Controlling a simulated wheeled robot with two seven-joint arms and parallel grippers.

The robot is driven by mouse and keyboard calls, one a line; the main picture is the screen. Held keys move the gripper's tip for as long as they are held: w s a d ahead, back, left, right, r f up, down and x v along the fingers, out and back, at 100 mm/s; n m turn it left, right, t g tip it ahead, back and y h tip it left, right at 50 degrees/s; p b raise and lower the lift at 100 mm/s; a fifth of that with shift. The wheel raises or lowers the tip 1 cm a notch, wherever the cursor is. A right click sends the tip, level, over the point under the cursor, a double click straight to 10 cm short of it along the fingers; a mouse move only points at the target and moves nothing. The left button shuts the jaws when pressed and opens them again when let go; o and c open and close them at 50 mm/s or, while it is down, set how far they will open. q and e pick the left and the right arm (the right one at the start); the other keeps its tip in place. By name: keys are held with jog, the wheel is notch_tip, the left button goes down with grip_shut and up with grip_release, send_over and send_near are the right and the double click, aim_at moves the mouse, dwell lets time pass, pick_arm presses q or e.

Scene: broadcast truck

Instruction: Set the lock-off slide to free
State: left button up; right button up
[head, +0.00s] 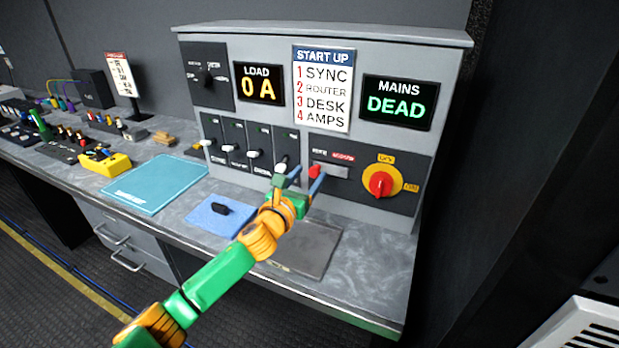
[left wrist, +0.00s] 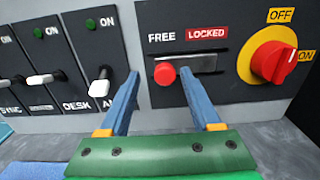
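The lock-off slide is a red knob (left wrist: 164,73) in a grey slot (left wrist: 197,63) on a dark panel. The knob sits at the slot's left end, below the word FREE; the LOCKED label is above the right part. In the head view the red knob (head: 315,171) shows near the fingertips. My left gripper (head: 309,179) is open, its blue fingers pointing at the panel. In the left wrist view the knob lies between the fingertips, close to the right finger; I cannot tell if they touch. My right gripper is not in view.
A red rotary switch (head: 381,184) on a yellow plate is right of the slide. Several white-handled breakers (head: 253,153) are to its left. The displays read LOAD 0 A (head: 259,83) and MAINS DEAD (head: 397,102). A blue pad (head: 207,222) lies on the desk.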

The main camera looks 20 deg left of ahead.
pick_arm(q)
jog(key=s, duration=0.7)
jog(key=shift+b, duration=0.3)
jog(key=shift+a+f, duration=0.1)
jog(key=shift+a, duration=0.05)
